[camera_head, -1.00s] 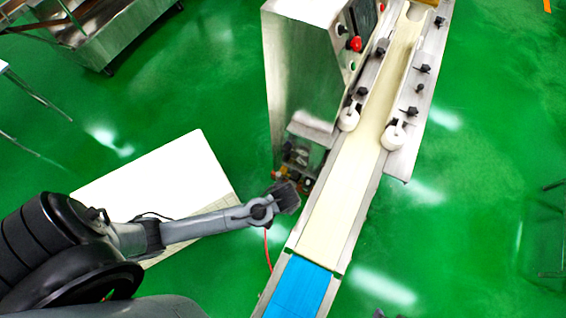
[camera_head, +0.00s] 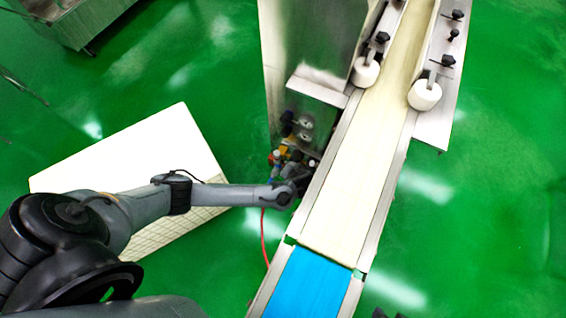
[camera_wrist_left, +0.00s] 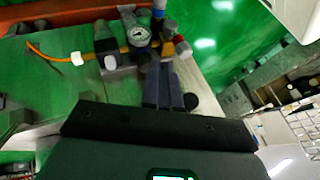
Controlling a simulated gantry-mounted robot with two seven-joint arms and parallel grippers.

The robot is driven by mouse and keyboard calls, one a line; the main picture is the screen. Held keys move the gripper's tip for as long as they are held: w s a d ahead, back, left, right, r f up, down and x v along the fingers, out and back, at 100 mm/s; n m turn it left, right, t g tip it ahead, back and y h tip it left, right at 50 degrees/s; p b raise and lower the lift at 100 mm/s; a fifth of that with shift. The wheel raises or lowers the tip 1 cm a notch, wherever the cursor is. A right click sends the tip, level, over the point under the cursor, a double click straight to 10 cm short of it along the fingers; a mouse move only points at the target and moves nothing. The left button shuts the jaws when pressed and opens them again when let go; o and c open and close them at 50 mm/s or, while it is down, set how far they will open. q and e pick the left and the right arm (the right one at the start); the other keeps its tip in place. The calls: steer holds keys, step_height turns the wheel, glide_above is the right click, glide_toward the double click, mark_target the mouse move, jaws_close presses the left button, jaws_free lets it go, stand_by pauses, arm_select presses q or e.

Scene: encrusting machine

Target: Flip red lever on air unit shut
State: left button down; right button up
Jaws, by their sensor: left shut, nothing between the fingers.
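The air unit (camera_head: 288,152) sits low on the side of the steel machine in the head view, with a small red part at its left. In the left wrist view, the air unit (camera_wrist_left: 125,50) shows a round gauge, an orange hose and a small red-orange part (camera_wrist_left: 180,42) at its right, perhaps the lever. My left gripper (camera_wrist_left: 166,88) is shut and empty, its fingers pointing at the unit just below that part. I cannot tell whether they touch. In the head view my left gripper (camera_head: 303,176) is beside the unit, its fingertips hard to make out.
The conveyor (camera_head: 350,190), with a blue end section (camera_head: 305,285), runs close to the right of my left gripper. A pale panel (camera_head: 130,160) lies beneath my left arm. A red hose (camera_head: 264,240) hangs near the wrist. Green floor is open on the right.

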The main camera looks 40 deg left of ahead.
mark_target(277, 157)
arm_select(q)
steer(key=shift+w+d+f+t+b, duration=0.3)
steer(key=shift+w+f+b, duration=0.5)
steer(key=shift+f+b, duration=0.1)
steer(key=w+a+f+b, duration=0.3)
steer(key=a+f+b, duration=0.4)
steer(key=a+f, duration=0.1)
steer(key=shift+a+b, duration=0.35)
steer(key=shift+a, duration=0.15)
